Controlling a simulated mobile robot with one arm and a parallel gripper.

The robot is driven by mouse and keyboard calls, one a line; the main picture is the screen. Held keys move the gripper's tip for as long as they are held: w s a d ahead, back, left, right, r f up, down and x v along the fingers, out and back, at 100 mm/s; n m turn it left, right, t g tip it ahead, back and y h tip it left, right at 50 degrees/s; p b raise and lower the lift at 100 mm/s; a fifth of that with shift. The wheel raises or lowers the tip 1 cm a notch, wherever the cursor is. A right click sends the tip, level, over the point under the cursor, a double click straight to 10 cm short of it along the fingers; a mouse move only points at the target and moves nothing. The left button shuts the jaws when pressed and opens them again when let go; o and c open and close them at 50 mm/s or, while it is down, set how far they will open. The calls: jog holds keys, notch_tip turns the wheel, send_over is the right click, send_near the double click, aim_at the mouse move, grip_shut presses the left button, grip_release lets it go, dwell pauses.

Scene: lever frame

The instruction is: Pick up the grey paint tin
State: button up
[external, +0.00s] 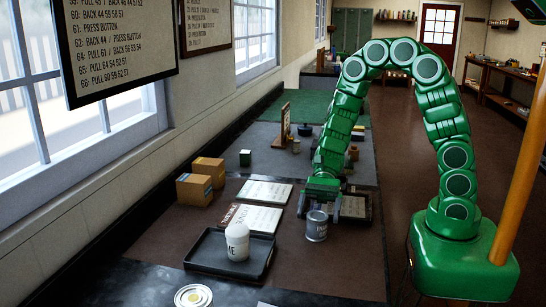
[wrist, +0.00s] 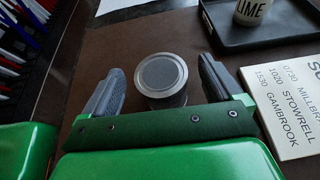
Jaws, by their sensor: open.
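The grey paint tin (external: 316,226) stands upright on the brown bench top in the external view. In the wrist view its round grey lid (wrist: 161,74) shows between the fingers. My gripper (external: 322,203) is open, with one finger to each side of the tin. In the wrist view my gripper (wrist: 160,88) shows dark gaps between both fingers and the tin, so it holds nothing. The tin's lower side is partly hidden in the wrist view by the green gripper body.
A black tray (external: 205,254) with a white lime container (external: 237,242) stands left of the tin. Printed signs (external: 252,217) lie behind the tray. Cardboard boxes (external: 195,190) stand by the wall. A dark tray (external: 357,206) lies right of my gripper. The bench in front of the tin is clear.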

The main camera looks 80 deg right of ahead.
aim_at(317, 216)
jog(key=shift+x, duration=2.05)
jog(key=c, duration=1.2)
jog(key=shift+r, duration=0.1)
